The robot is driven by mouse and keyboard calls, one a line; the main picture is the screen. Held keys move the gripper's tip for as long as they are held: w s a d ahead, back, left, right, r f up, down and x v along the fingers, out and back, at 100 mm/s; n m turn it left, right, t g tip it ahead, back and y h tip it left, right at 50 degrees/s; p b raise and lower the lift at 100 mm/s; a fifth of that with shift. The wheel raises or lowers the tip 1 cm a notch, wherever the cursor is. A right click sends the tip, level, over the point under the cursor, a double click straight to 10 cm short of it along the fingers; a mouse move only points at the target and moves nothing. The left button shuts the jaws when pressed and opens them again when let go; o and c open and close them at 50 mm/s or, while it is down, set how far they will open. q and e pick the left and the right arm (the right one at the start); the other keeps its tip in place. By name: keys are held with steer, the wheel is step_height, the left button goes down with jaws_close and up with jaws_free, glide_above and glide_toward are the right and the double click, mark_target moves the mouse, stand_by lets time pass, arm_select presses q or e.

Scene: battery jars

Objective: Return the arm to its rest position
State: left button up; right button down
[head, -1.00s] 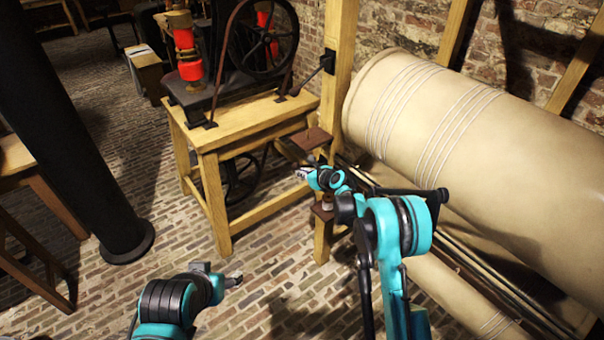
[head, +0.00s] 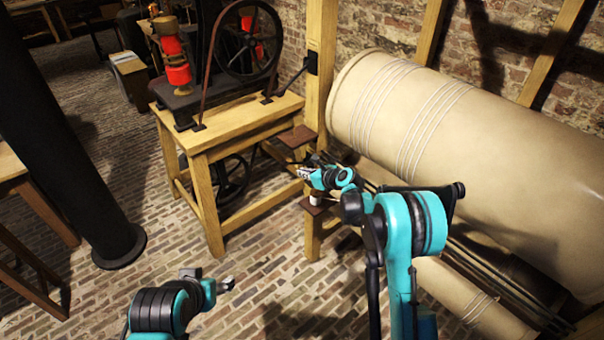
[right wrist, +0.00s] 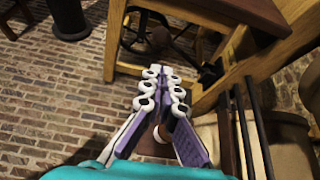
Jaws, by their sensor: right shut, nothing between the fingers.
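My right gripper (head: 304,172) is shut and empty, beside the wooden post, between an upper and a lower small brown shelf. In the right wrist view, its white and purple fingers (right wrist: 160,75) come together at the far end. A small pale jar (head: 316,198) stands on the lower shelf (head: 313,207), just below the gripper and apart from it. My left gripper (head: 226,285) hangs low over the brick floor at the bottom left of the head view. It is too small to tell whether its fingers are open.
The wooden post (head: 317,110) and the upper shelf (head: 296,137) stand close to my right gripper. A wooden table (head: 235,120) with a wheeled machine is behind. A large cream cylinder (head: 450,140) fills the right side. A black column (head: 70,150) stands left. The brick floor between is clear.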

steer(key=shift+r, duration=0.1)
steer(key=s+d+r+n+g+h, duration=0.1)
steer(key=s+d+r+n+h, duration=0.1)
steer(key=s+r+n, duration=0.7)
steer(key=s+d+r+n+g+h, duration=0.1)
steer(key=s+d+r+n, duration=0.3)
steer(key=s, duration=0.8)
steer(key=s+d+f+n+h, duration=0.1)
steer(key=s+d+n+h, duration=0.1)
steer(key=s+n, duration=0.5)
steer(key=s+d+f+n+g+h, duration=0.1)
steer(key=s+d+n, duration=0.3)
steer(key=s, duration=1.4)
steer(key=n+h, duration=0.1)
steer(key=n, duration=0.3)
steer(key=shift+f, duration=0.3)
